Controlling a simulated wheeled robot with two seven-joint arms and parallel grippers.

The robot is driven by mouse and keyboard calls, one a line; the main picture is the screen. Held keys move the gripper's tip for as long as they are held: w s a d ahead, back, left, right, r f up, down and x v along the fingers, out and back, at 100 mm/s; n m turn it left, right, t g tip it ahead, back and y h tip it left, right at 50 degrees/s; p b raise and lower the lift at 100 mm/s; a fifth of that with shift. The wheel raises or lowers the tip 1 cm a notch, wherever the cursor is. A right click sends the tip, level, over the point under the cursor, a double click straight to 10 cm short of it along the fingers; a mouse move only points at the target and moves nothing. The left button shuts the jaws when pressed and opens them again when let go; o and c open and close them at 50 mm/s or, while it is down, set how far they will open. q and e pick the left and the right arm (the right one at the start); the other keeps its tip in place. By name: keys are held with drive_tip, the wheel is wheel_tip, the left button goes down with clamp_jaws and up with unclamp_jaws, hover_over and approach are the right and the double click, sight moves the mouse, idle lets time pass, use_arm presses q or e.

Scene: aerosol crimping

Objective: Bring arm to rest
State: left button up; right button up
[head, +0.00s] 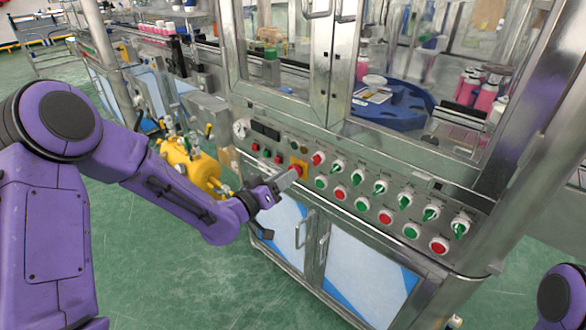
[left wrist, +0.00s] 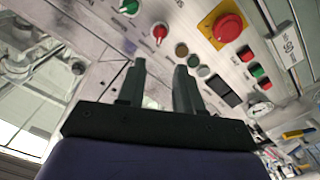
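My left arm (head: 190,205), purple with black joints, reaches from the left toward the machine's control panel (head: 345,170). My left gripper (head: 286,182) is in front of the panel's left part, close to the red emergency button on its yellow plate (head: 299,168). In the left wrist view, the two dark fingers (left wrist: 158,72) stand apart with nothing between them. The red button (left wrist: 228,27) shows there beyond the fingers, to the upper right. Contact with the panel cannot be told. My right gripper is out of view; only a purple part of my right arm (head: 562,297) shows at the lower right edge.
The panel carries rows of red and green buttons and green knobs (head: 380,187). Above it are glass doors with a blue turntable (head: 392,104) and pink cans (head: 487,97) behind. A yellow tank (head: 190,163) stands beyond my left forearm. The green floor in front is clear.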

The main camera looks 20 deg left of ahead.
use_arm(q)
drive_tip(key=s+a+f+n+g+y, duration=0.2)
drive_tip(key=s+f+n+g+y, duration=0.15)
drive_tip(key=s+f, duration=0.45)
drive_tip(key=s+a+f+n+g+y, duration=0.2)
drive_tip(key=s+f+g+y, duration=0.15)
drive_tip(key=f, duration=0.75)
drive_tip(key=s+a+f+g+y, duration=0.1)
drive_tip(key=s+f+g, duration=0.2)
drive_tip(key=s, duration=0.9)
drive_tip(key=s+a+f+g+y+p, duration=0.1)
drive_tip(key=s+f+g, duration=0.2)
drive_tip(key=s+f, duration=0.6)
drive_tip(key=s+m, duration=0.1)
drive_tip(key=s, duration=0.3)
drive_tip(key=shift+g+y, duration=0.3)
drive_tip(key=shift+g, duration=0.1)
drive_tip(key=shift+a+f, duration=0.1)
